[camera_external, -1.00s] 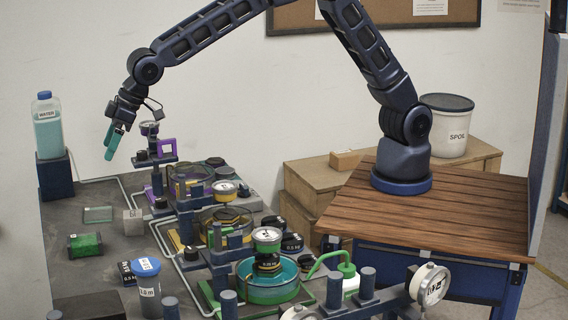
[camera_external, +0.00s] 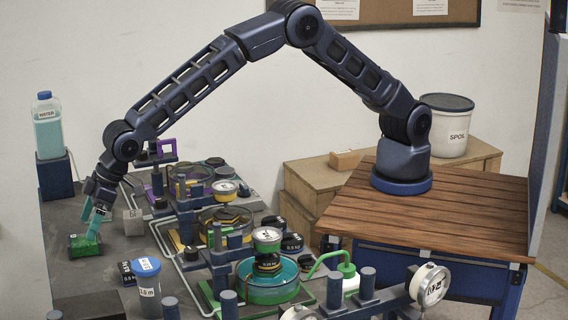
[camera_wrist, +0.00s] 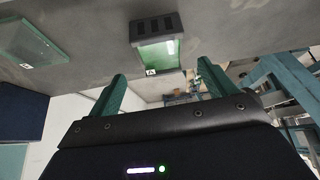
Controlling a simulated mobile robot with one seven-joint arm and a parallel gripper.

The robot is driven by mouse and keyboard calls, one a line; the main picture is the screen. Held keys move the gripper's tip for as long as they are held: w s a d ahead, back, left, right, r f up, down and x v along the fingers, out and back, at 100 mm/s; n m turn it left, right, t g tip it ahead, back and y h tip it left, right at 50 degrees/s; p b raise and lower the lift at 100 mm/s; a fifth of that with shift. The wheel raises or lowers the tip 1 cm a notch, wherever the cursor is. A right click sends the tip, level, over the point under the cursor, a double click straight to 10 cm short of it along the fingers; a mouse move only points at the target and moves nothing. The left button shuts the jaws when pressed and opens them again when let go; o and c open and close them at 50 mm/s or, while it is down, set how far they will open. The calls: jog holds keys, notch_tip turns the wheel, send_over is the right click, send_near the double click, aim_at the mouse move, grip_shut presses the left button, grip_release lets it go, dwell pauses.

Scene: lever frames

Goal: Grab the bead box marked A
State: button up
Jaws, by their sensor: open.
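The bead box (camera_external: 85,246), a small dark-ended box with green contents, lies on the grey table at the left. In the wrist view the box (camera_wrist: 157,55) shows a small white label that seems to read A. My gripper (camera_external: 91,225) is low over this box, its teal fingers apart. In the wrist view my gripper (camera_wrist: 162,72) is open, with the box ahead of and between the fingertips. One finger overlaps the box in the external view; whether they touch I cannot tell. No grip on it shows.
A second, pale green clear box (camera_wrist: 32,42) with a small label lies to the left in the wrist view. A grey block (camera_external: 133,222) stands right of my gripper. A water bottle (camera_external: 47,130) stands behind.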

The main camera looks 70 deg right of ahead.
aim_at(83, 238)
jog(key=shift+x, duration=2.75)
jog(key=shift+s, duration=0.15)
jog(key=c, duration=1.2)
